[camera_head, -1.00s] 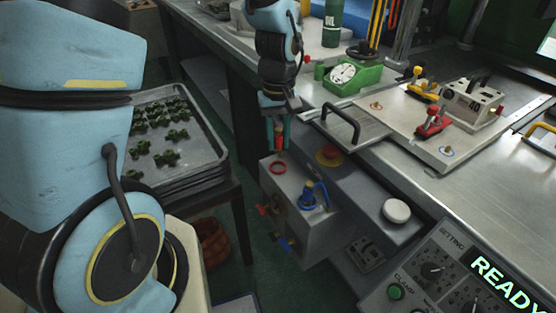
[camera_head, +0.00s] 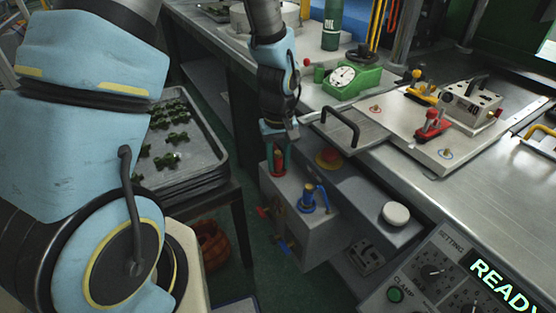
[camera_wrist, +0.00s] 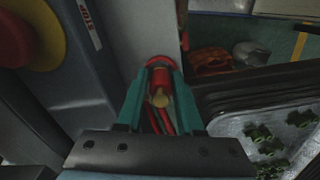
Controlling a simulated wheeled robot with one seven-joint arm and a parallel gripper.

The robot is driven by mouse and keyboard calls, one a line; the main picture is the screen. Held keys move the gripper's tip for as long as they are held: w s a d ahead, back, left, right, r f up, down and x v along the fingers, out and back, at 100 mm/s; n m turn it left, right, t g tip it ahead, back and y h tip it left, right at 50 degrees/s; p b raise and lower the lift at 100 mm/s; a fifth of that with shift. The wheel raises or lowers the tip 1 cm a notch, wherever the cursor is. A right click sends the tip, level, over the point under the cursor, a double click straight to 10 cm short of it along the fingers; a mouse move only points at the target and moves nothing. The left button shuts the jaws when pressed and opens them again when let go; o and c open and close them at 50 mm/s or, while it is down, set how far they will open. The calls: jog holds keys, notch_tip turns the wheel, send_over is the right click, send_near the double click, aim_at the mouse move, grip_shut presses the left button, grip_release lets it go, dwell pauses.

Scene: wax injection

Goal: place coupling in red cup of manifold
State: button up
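The red coupling (camera_head: 279,158) is upright between the green fingers of my gripper (camera_head: 278,152). In the wrist view the coupling (camera_wrist: 160,82) has a brass-coloured end facing the camera, and the finger tips press in on both sides of it. The manifold is the grey box (camera_head: 318,232) on the front of the bench. Its red cup (camera_head: 278,174) is at the top left corner, directly under the coupling. In the wrist view the cup's red rim (camera_wrist: 160,61) shows around the finger tips. The coupling's lower end is at or inside the cup; its exact depth is hidden.
A blue fitting with a blue hose (camera_head: 308,198) stands on the manifold, right of the red cup. A red emergency button (camera_head: 328,158) and a white round button (camera_head: 395,213) are nearby. A tray of green parts (camera_head: 208,150) stands at left.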

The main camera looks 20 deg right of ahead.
aim_at(278, 152)
jog(key=shift+o, duration=1.4)
jog(key=shift+a, duration=0.1)
notch_tip(278, 152, up, 12)
jog(key=shift+r+b, duration=0.15)
jog(key=shift+b, duration=0.2)
jog(key=w+a+r+t, duration=0.1)
jog(key=a, duration=2.4)
jog(key=shift+w+a+t, duration=0.15)
jog(key=shift+t, duration=0.15)
jog(key=shift+r, duration=0.15)
notch_tip(278, 152, up, 3)
jog(key=p, duration=0.3)
